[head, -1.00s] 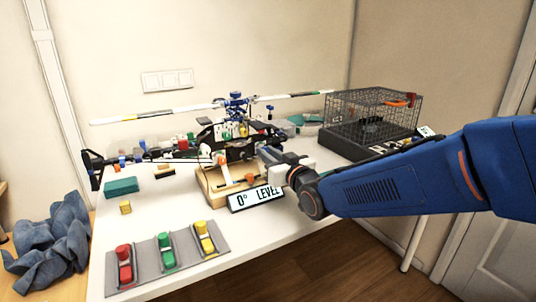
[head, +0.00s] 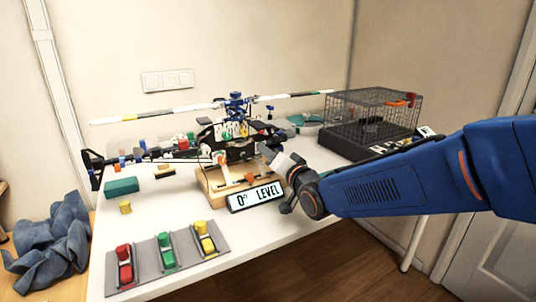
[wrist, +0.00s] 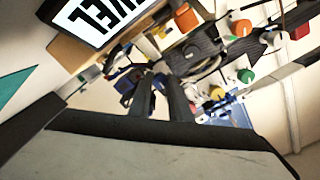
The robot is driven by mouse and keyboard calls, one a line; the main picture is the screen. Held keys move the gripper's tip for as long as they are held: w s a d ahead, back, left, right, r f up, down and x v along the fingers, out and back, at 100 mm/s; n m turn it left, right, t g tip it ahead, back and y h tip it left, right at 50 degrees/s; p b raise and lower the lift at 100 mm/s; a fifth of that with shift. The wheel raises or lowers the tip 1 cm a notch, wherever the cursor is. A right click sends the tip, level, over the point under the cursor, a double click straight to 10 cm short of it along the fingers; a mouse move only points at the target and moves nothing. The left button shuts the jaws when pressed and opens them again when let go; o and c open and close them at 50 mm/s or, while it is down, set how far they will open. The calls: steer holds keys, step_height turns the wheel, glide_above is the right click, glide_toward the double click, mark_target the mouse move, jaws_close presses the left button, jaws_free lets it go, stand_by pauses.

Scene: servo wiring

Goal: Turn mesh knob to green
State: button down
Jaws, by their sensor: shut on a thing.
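The model helicopter (head: 237,145) stands on a wooden stand (head: 215,200). My gripper (head: 266,152) is at the right side of its body, and its two dark fingers (wrist: 161,80) reach in there in the wrist view. They are shut on a small part that I take to be the mesh knob; the fingers hide most of it, so its colour and pointing cannot be told. An orange knob (head: 250,178) on the stand shows in front, apart from the fingers. In the wrist view, orange (wrist: 243,28) and green (wrist: 246,76) knobs lie to the right of the fingers.
A sign reading 0° LEVEL (head: 256,195) stands just in front of the stand. A black wire cage (head: 372,112) is at the back right. A grey tray (head: 142,270) with red, green and yellow pieces is at the front left. The table between is largely clear.

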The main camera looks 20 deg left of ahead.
steer(key=shift+m, duration=0.4)
steer(key=c, duration=1.6)
jaws_free()
steer(key=shift+c, duration=0.2)
steer(key=shift+d, duration=0.1)
steer(key=v, duration=1.7)
steer(key=shift+s, duration=0.2)
